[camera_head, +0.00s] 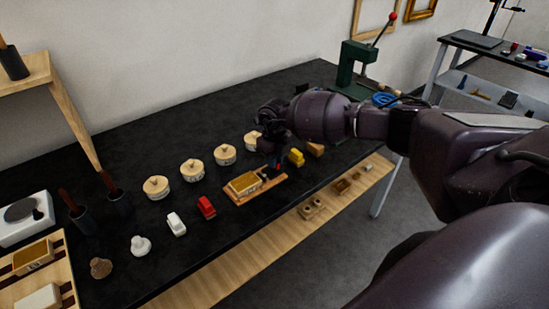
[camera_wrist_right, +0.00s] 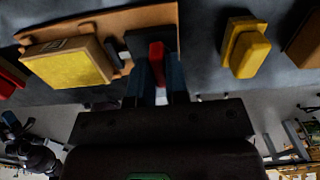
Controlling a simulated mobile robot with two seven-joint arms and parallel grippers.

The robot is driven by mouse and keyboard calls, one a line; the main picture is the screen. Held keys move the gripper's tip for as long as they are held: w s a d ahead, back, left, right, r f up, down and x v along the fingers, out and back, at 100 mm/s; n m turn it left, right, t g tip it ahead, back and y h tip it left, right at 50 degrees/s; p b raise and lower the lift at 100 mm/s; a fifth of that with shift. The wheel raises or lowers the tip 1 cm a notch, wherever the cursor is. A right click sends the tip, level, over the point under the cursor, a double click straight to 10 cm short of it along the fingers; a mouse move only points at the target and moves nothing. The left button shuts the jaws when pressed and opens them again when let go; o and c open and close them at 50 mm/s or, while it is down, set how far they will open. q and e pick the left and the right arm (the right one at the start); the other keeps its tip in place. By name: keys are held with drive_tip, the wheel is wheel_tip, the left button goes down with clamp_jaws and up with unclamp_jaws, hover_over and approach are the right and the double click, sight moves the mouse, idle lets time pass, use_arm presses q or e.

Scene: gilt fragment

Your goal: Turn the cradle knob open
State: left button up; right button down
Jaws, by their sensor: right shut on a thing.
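The cradle (camera_head: 262,190) is a wooden board near the table's front edge, carrying a gilt block (camera_head: 244,183). In the right wrist view the gilt block (camera_wrist_right: 68,63) is at the left. The cradle's red knob (camera_wrist_right: 157,53) stands at the board's right end. My right gripper (camera_wrist_right: 158,80) is shut on the knob, one finger on each side. In the head view the right gripper (camera_head: 269,171) is dark and small over the cradle's right end, and the knob is hard to make out there. My left gripper is not in view.
A yellow block (camera_head: 296,157) stands close to the right of the cradle, and a red one (camera_head: 206,207) to its left. Several lidded round pots (camera_head: 192,170) stand behind. A green press (camera_head: 356,68) is at the back right. Bare black tabletop lies farther back.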

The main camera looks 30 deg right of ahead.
drive_tip(key=shift+m, duration=0.4)
drive_tip(key=c, duration=1.1)
unclamp_jaws()
wheel_tip(320, 180, up, 11)
drive_tip(key=shift+f, duration=0.1)
